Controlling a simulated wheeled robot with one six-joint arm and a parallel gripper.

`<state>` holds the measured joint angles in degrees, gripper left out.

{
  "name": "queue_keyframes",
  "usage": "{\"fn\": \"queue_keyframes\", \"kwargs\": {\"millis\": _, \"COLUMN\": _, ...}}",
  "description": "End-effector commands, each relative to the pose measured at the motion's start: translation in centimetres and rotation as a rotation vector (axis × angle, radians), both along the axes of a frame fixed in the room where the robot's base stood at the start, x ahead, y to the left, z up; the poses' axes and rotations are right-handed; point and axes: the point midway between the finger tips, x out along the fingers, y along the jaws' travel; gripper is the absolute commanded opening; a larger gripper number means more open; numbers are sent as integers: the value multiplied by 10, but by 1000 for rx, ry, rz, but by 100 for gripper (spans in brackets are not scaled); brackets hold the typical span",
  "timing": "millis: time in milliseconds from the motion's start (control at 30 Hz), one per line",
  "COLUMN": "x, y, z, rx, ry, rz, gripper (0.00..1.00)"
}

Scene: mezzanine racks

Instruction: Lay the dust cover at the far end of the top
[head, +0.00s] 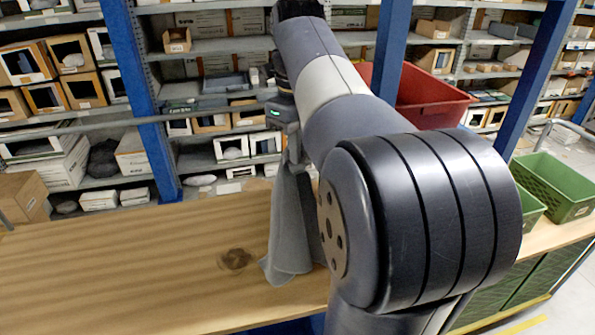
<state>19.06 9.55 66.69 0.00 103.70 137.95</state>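The dust cover (290,225) is a grey cloth that hangs in upright folds below my gripper (294,155). My gripper points down and is shut on the cloth's upper end; the fingertips are small and partly hidden by the arm. The cover's lower edge flares out at the wooden top (130,265), near the middle of the picture. I cannot tell whether that edge touches the wood or hangs just above it. My arm hides the area to the right of the cover.
The top is bare to the left of the cover, with a dark knot (236,260) in the wood. A red bin (425,97) stands behind my arm, and green crates (556,187) are at the right. Blue posts (145,100) and loaded shelves rise behind the top.

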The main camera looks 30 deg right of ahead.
Motion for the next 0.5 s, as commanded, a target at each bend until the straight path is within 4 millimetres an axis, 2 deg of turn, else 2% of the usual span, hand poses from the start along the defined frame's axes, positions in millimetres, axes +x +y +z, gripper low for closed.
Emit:
{"fn": "queue_keyframes", "kwargs": {"millis": 33, "x": 1, "y": 0, "z": 11, "rx": -1, "ry": -4, "rz": 0, "gripper": 0}}
{"fn": "queue_keyframes", "kwargs": {"millis": 100, "x": 1, "y": 0, "z": 22, "rx": -1, "ry": -1, "rz": 0, "gripper": 0}}
{"fn": "queue_keyframes", "kwargs": {"millis": 200, "x": 0, "y": 0, "z": 30, "rx": 1, "ry": 1, "rz": 0, "gripper": 0}}
{"fn": "queue_keyframes", "kwargs": {"millis": 500, "x": 0, "y": 0, "z": 32, "rx": 1, "ry": 1, "rz": 0, "gripper": 0}}
